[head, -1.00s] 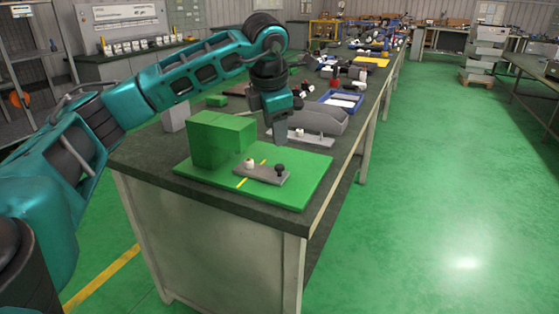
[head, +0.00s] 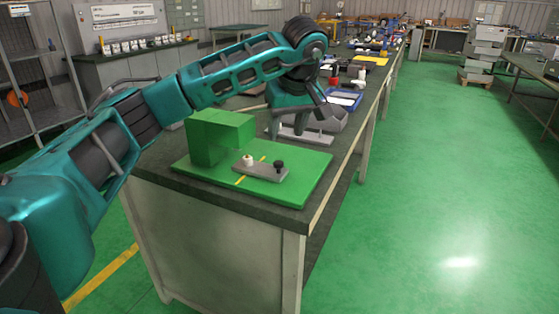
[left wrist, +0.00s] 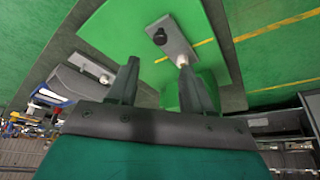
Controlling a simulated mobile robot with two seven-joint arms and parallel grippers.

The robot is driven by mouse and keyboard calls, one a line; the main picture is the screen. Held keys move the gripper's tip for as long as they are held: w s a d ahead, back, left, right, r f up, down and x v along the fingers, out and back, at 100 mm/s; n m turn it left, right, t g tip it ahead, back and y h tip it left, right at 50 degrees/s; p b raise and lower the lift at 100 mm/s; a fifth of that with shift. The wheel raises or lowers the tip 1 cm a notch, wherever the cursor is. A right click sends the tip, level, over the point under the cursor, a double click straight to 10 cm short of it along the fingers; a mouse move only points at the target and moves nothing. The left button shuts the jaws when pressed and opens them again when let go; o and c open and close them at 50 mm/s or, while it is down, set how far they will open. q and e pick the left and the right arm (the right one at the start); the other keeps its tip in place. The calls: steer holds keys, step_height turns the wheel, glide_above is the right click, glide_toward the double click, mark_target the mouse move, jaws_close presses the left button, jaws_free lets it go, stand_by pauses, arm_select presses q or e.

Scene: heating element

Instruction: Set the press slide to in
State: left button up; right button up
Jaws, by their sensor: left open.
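The press is a green block (head: 215,135) on a flat green base plate (head: 300,170) at the near end of the bench. Its slide, a grey bar (head: 262,174), lies on the plate across a yellow line, with a white knob (head: 249,161) and a black knob (head: 279,165). In the left wrist view the slide (left wrist: 178,42) shows beyond the fingertips. My left gripper (head: 300,122) is open and empty, behind the plate's far edge and apart from the slide. Both its fingers (left wrist: 158,68) show spread in the left wrist view. My right gripper is not in view.
A grey plate with pins (head: 305,136) and a grey bin (head: 332,118) stand behind the press, near my left gripper. A blue tray (head: 345,98) and many small parts lie farther along the bench.

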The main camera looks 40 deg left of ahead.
mark_target(279, 163)
arm_select(q)
steer(key=b+x, duration=0.1)
steer(key=x, duration=1)
steer(key=shift+f+b, duration=0.15)
steer(key=shift+b, duration=0.2)
steer(key=shift+c, duration=0.2)
jaws_close()
